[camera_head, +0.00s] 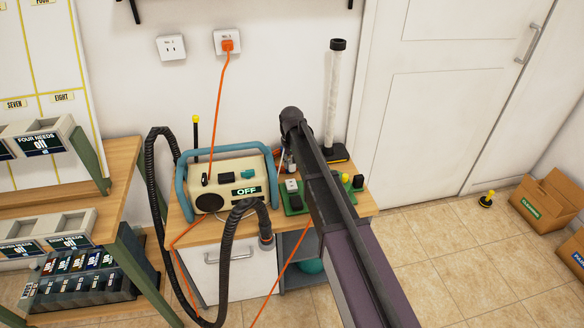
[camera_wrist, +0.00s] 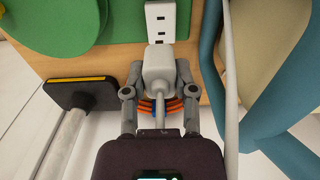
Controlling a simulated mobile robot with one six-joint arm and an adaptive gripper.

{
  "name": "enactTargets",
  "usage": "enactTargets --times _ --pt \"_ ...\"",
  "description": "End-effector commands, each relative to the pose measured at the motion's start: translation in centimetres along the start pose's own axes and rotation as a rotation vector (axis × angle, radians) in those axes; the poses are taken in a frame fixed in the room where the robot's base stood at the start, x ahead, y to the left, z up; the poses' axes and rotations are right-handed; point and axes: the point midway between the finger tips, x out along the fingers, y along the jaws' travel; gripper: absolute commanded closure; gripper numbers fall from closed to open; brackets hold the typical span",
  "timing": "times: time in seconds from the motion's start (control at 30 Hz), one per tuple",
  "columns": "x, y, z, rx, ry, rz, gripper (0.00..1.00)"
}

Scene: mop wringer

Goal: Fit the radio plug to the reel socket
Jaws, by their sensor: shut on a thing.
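My gripper (camera_wrist: 158,80) is shut on a grey plug (camera_wrist: 157,66) with a grey cord running back toward the wrist. In the wrist view a white socket block (camera_wrist: 160,22) with dark slots lies straight ahead of the plug. The plug's front overlaps the block's near end; I cannot tell whether they touch or whether the pins are in. Orange cord coils (camera_wrist: 174,106) show beneath the plug. The radio (camera_head: 233,180), cream with a teal handle and an "OFF" display, stands on the cabinet. In the head view my arm hides the gripper and plug.
A green base (camera_head: 291,207) sits beside the radio. A black ribbed hose (camera_head: 228,240) loops in front. A pale post on a black foot (camera_head: 336,153) stands behind my arm. An orange plug (camera_head: 227,46) is in the right wall outlet. Shelves (camera_head: 60,212) stand at left.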

Motion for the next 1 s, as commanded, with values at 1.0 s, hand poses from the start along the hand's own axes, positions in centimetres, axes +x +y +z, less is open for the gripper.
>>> enactTargets --times 1.0 --pt "2.7 -0.1 0.0 -0.002 0.001 -0.006 1.0"
